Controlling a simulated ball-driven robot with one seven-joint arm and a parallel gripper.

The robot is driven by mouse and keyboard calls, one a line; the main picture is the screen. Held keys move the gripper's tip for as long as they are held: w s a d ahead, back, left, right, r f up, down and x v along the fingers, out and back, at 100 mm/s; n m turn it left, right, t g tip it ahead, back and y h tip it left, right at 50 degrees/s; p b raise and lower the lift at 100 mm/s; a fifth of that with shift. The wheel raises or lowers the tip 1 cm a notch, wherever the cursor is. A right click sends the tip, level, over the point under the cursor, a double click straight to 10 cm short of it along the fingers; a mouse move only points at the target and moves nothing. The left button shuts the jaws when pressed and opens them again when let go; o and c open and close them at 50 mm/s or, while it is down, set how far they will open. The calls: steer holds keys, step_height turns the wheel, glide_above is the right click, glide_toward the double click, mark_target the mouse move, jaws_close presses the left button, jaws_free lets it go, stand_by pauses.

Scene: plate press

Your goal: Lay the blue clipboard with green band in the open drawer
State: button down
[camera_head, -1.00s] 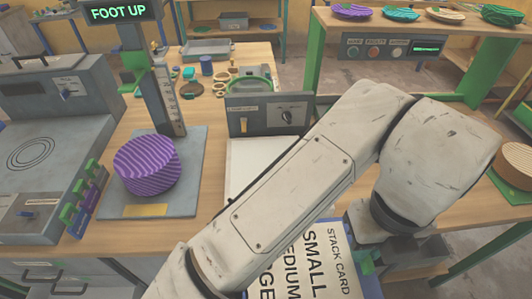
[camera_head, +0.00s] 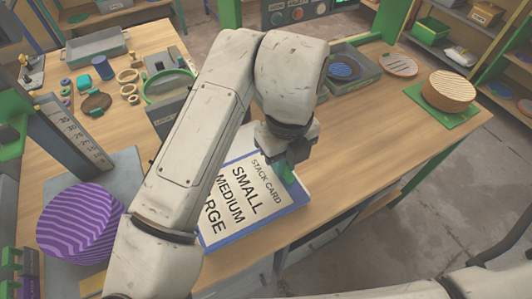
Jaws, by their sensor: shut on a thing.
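The blue clipboard (camera_head: 262,228) carries a white card printed STACK CARD, SMALL, MEDIUM and a partly covered last line. It is at the table's front edge, tilted in the picture, its left part hidden behind my arm. My gripper (camera_head: 287,172) is shut on the clipboard's upper right part, where a bit of green shows; I cannot tell if that is the band. Whether the clipboard touches the table is unclear. I cannot make out the open drawer; a grey front (camera_head: 318,243) shows below the table edge.
A purple striped round stack (camera_head: 80,222) stands on a grey plate at the left, beside a ruled upright (camera_head: 75,133). A tan round stack (camera_head: 449,91) sits on a green mat at the right. A grey tray (camera_head: 352,72) holds a blue disc. The table right of my gripper is clear.

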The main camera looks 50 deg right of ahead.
steer(key=w, duration=0.1)
steer(key=w+d+f, duration=0.1)
steer(key=w+d+p, duration=0.1)
steer(key=shift+w+f, duration=0.15)
steer(key=shift+f, duration=0.2)
steer(key=w+f, duration=0.1)
steer(key=w+d+f, duration=0.1)
steer(key=f, duration=0.1)
steer(key=w+d+f+p, duration=0.1)
steer(key=f, duration=0.1)
steer(key=shift+w+f, duration=0.2)
steer(key=shift+w, duration=0.1)
steer(key=shift+w+d+f, duration=0.1)
steer(key=shift+f, duration=1.7)
steer(key=c, duration=1.1)
jaws_free()
